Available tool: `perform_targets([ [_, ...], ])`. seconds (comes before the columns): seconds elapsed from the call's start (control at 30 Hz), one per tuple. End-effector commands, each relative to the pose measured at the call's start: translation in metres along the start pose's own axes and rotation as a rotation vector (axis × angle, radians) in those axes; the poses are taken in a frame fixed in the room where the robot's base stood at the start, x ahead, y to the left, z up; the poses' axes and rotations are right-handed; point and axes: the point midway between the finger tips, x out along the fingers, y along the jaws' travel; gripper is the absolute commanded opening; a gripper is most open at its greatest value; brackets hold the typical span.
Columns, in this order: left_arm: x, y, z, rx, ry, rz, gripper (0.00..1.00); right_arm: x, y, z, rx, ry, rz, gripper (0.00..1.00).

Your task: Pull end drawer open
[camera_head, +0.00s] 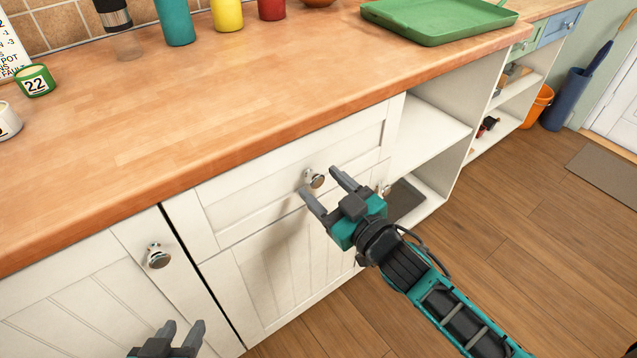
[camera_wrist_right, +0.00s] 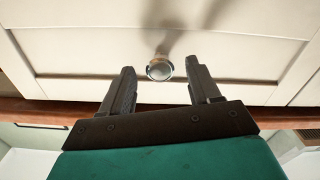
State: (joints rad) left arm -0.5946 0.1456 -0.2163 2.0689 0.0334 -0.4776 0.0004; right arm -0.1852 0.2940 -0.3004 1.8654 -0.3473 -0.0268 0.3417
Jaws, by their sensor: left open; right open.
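A white drawer front (camera_head: 262,185) with a round metal knob (camera_head: 314,178) sits under the wooden counter, at the cabinet end beside open shelves. The drawer looks shut. My right gripper (camera_head: 322,183) is open in front of the drawer, with its fingers pointing at it and the knob close to the fingertips. In the right wrist view the knob (camera_wrist_right: 159,68) lies between the two open fingers (camera_wrist_right: 160,85), near their tips, and nothing is gripped. My left gripper (camera_head: 180,335) is open and empty at the bottom edge, in front of the lower left cabinet door.
Another cabinet door with a knob (camera_head: 158,256) is at the left. Open shelves (camera_head: 432,130) stand right of the drawer.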

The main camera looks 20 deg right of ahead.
Motion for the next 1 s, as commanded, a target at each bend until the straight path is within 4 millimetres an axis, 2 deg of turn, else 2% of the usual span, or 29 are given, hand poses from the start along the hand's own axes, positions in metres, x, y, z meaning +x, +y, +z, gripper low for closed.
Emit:
perform_targets([
  [0.2, 0.002, 0.000, 0.003, -0.002, 0.000, -0.001, 0.43, 0.019, 0.000, 0.001, 0.001, -0.001, 0.000, 0.62],
  [0.53, 0.002, -0.001, 0.004, 0.001, 0.000, -0.001, 0.43, 0.022, 0.000, 0.001, 0.001, -0.002, 0.000, 0.62],
  [1.0, 0.002, -0.003, 0.004, 0.011, -0.002, -0.002, 0.43, 0.021, 0.000, 0.001, 0.001, -0.002, 0.000, 0.18],
])
